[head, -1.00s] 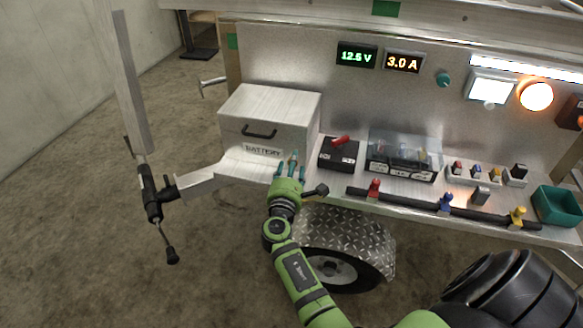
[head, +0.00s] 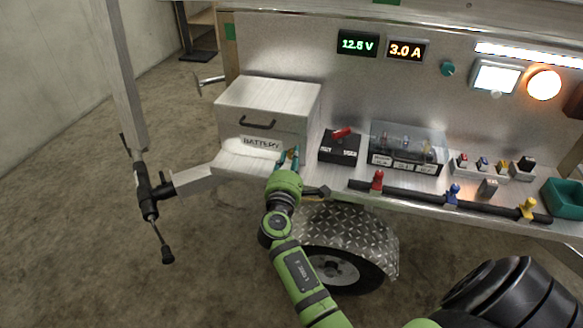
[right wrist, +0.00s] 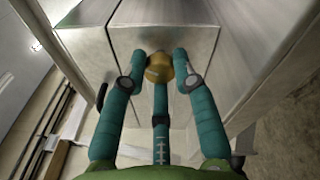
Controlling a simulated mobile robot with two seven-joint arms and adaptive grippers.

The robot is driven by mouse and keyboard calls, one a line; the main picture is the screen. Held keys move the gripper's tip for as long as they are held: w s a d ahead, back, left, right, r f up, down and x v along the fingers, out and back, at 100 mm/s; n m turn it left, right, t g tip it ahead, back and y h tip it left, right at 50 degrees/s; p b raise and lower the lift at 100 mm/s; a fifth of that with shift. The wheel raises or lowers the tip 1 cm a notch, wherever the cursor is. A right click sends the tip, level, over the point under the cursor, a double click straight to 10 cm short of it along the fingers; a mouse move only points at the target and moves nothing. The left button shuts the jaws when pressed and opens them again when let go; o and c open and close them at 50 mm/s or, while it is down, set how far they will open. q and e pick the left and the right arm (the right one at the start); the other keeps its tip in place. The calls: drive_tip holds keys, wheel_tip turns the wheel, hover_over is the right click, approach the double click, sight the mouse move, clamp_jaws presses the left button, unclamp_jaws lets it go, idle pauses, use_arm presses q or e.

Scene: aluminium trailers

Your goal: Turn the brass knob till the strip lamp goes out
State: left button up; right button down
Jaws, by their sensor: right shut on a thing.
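The brass knob (right wrist: 159,68) shows in the right wrist view, on the pale metal face of a box-like part. My right gripper (right wrist: 160,76) has its teal fingers closed around the knob, touching it. In the head view my right gripper (head: 289,160) is at the right front corner of the battery box, and the knob is hidden there. The strip lamp (head: 530,56) at the upper right of the metal panel glows bright white. My left gripper is not in view.
The battery box (head: 265,100) stands left of my gripper. A black red-handled switch (head: 340,145) and a clear-covered fuse block (head: 408,148) sit to the right. Displays (head: 357,43) read 12.5 V and 3.0 A. A round lamp (head: 543,84) glows. The fender (head: 347,228) lies below.

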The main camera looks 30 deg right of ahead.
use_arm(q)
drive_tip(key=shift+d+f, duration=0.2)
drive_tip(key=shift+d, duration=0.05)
use_arm(e)
drive_tip(key=shift+a+f+m, duration=0.1)
drive_tip(key=shift+m, duration=0.5)
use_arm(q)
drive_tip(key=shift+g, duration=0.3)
use_arm(e)
drive_tip(key=c, duration=1)
unclamp_jaws()
drive_tip(key=shift+w, duration=0.1)
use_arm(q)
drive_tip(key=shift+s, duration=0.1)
use_arm(e)
drive_tip(key=v, duration=0.7)
drive_tip(key=shift+s+a, duration=0.2)
